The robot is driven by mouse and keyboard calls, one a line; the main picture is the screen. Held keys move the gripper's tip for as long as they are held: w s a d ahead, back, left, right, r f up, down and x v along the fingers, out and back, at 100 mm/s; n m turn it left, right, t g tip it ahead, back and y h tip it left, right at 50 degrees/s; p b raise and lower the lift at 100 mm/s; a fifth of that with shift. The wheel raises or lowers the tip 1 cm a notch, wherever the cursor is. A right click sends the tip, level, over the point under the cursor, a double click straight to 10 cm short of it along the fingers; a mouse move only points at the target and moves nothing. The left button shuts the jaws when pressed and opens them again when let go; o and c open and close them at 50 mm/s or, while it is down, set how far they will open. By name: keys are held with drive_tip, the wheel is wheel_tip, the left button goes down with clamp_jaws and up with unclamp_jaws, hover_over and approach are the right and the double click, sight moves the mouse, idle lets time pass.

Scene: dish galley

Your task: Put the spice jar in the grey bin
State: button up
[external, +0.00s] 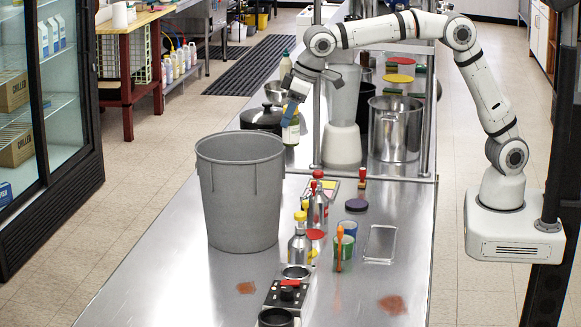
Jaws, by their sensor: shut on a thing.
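The grey bin (222,205) is a large, round, open-topped tub standing upright on the steel counter, left of the middle. My gripper (290,113) is at the back of the counter, behind and to the right of the bin. It is shut on a small jar with a pale yellow-green label (291,132), seemingly the spice jar. The jar is roughly upright below the fingers, close beside a dark pot. The fingers cover its top, and I cannot tell whether its base touches the counter. The inside bottom of the bin is hidden.
A dark lidded pot (262,118) stands left of the jar, and a white blender-like appliance (341,145) to its right. A steel stockpot (396,128) is further right. Bottles (299,248) and cups crowd right of the bin. The counter's front left is clear.

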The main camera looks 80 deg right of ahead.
drive_tip(key=w+d+r, duration=0.2)
drive_tip(key=d, duration=0.1)
drive_tip(key=n+g+y+p, duration=0.1)
drive_tip(key=n+y, duration=0.2)
drive_tip(key=n, duration=0.4)
hover_over(226, 215)
drive_tip(key=w+d, duration=0.2)
drive_tip(key=d, duration=0.3)
wheel_tip(226, 215, down, 11)
wheel_tip(226, 215, down, 18)
drive_tip(key=p, duration=0.3)
drive_tip(key=shift+s+f+p, duration=0.15)
drive_tip(key=shift+f+p, duration=0.1)
drive_tip(key=shift+p, duration=0.15)
drive_tip(key=shift+f, duration=0.1)
drive_tip(key=o, duration=0.6)
drive_tip(key=shift+f+b, duration=0.1)
drive_tip(key=shift+b, duration=0.2)
drive_tip(key=shift+o, duration=0.8)
